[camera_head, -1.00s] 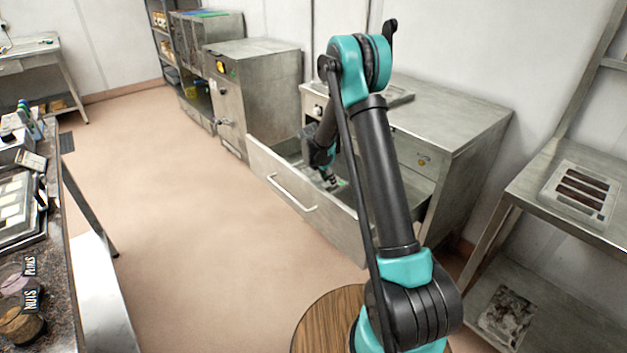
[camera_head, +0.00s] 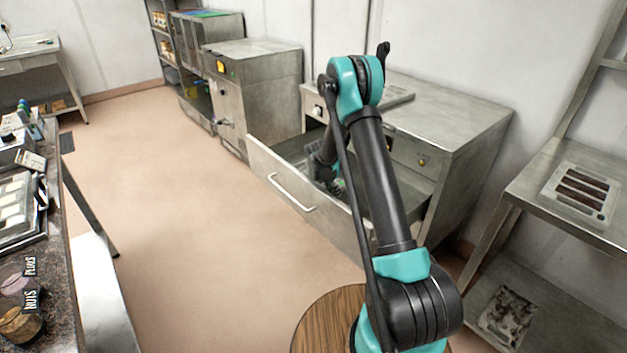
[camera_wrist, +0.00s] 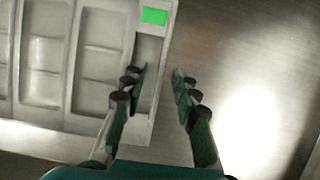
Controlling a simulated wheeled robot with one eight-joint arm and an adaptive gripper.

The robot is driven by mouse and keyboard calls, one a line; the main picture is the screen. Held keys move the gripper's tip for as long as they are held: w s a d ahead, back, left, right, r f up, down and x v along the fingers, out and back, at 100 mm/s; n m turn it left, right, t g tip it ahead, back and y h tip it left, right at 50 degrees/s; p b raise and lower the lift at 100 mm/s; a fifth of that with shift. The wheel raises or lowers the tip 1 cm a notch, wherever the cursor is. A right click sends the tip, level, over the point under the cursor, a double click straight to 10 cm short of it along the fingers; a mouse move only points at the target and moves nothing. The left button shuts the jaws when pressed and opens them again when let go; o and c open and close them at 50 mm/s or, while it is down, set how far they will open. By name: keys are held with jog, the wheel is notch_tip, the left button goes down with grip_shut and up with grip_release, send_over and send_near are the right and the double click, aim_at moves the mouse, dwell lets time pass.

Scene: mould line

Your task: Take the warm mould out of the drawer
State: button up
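The open drawer (camera_head: 268,170) of the steel cabinet holds a pale grey mould (camera_wrist: 101,60) with several shallow compartments, which fills the left of the wrist view. A bright green label (camera_wrist: 154,16) sits on the mould's right-hand strip. My gripper (camera_wrist: 159,75) is open, its dark fingers pointing up the picture. The left finger is over the mould's right strip and the right finger over the bare drawer floor, with the mould's right edge between them. I cannot tell whether either finger touches it.
The drawer's front panel with its handle (camera_head: 291,192) stands out into the clear floor. The cabinet top (camera_head: 440,108) is above the drawer. A steel rack at the right bears a tray with dark bars (camera_head: 582,193). A cluttered worktop (camera_head: 52,215) is at the left.

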grip_shut()
jog(key=shift+r, duration=0.2)
notch_tip(320, 180, up, 24)
jog(key=shift+f, duration=0.15)
dwell(0.9)
